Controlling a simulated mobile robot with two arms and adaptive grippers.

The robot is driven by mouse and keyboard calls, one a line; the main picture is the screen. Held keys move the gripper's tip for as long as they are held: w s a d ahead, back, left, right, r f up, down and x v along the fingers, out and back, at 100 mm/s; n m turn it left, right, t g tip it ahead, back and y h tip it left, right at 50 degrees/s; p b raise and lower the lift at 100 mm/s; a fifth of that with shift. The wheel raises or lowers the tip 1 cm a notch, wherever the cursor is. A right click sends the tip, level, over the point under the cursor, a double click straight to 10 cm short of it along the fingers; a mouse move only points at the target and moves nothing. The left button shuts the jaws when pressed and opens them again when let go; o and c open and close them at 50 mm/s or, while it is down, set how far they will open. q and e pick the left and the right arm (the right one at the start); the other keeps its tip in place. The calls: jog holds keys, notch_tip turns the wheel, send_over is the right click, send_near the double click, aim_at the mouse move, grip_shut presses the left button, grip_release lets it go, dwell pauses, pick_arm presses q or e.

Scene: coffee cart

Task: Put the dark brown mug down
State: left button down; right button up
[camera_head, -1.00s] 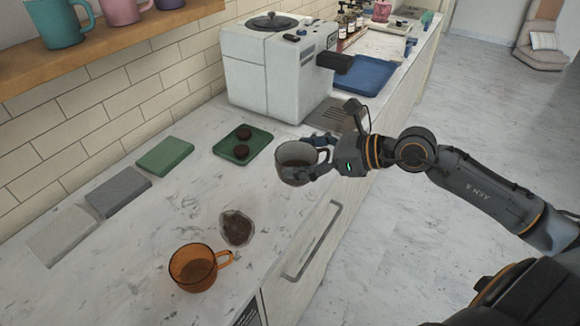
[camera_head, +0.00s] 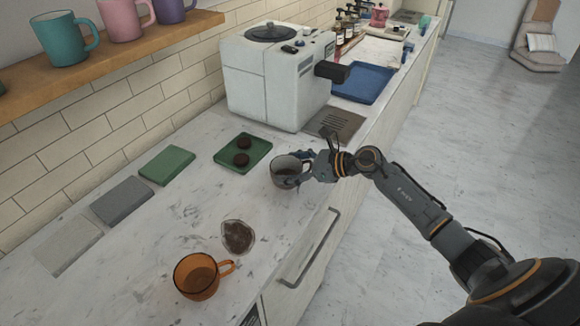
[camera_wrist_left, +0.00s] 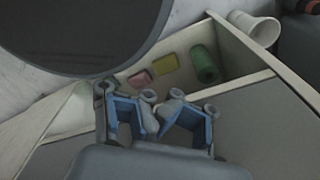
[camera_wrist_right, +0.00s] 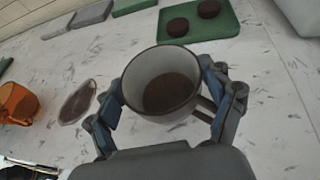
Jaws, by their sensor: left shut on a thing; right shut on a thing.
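The green tray (camera_head: 226,158) holds two dark discs. A white machine (camera_head: 265,85) stands behind. An open compartment (camera_wrist_left: 240,85) with small coloured items shows in the left wrist view.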

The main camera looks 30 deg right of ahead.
jog(key=shift+w+f, duration=0.1)
jog(key=shift+f, duration=0.2)
jog(key=shift+f, duration=0.1)
jog(key=o, duration=1.4)
jog(key=shift+f, duration=0.1)
jog(key=shift+c, duration=0.2)
